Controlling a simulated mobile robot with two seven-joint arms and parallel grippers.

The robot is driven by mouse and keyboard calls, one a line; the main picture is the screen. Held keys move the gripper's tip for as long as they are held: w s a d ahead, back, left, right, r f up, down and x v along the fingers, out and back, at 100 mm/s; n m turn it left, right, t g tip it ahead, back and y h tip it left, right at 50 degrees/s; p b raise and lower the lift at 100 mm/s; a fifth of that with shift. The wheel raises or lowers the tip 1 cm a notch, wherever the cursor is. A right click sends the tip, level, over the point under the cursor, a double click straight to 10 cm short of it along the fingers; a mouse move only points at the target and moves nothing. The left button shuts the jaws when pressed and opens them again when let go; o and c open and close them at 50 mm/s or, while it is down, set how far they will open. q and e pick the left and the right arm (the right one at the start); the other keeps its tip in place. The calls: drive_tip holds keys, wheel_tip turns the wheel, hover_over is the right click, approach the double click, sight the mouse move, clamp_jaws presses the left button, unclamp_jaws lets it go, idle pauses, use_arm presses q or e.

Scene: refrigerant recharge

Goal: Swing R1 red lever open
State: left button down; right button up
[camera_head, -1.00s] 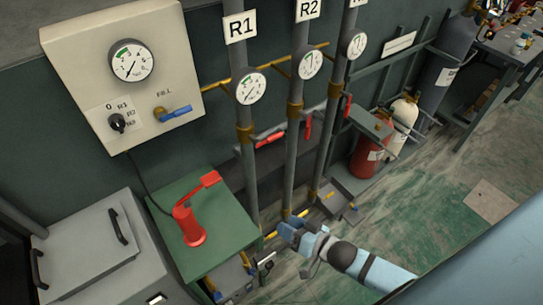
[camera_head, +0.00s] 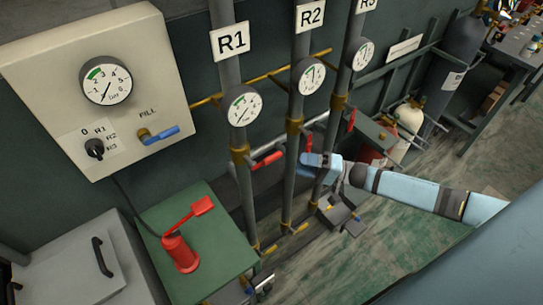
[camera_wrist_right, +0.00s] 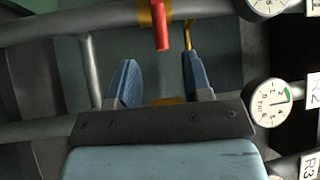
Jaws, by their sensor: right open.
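The R1 red lever (camera_head: 267,160) sits on the R1 pipe (camera_head: 247,195) below its gauge and slants up to the right. My right gripper (camera_head: 304,161) is to the right of this lever, apart from it, in front of the R2 pipe. In the right wrist view, the open jaws (camera_wrist_right: 158,62) are empty, and a red lever (camera_wrist_right: 160,28), seemingly R1's, shows beyond them, in line with the gap. My left gripper is not in view.
The R2 pipe (camera_head: 293,120) and R3 pipe (camera_head: 330,135) stand close beside R1. The R2 red lever (camera_head: 309,145) shows just above my gripper. The panel (camera_head: 60,60) with the blue fill lever (camera_head: 162,134) is at left, above a green bench (camera_head: 205,255).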

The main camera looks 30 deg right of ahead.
sight(271, 156)
drive_tip(key=p+x, duration=0.1)
drive_tip(key=x, duration=0.8)
drive_tip(key=shift+w+a+p, duration=0.25)
drive_tip(key=shift+p, duration=0.05)
drive_tip(key=shift+c, duration=0.3)
clamp_jaws()
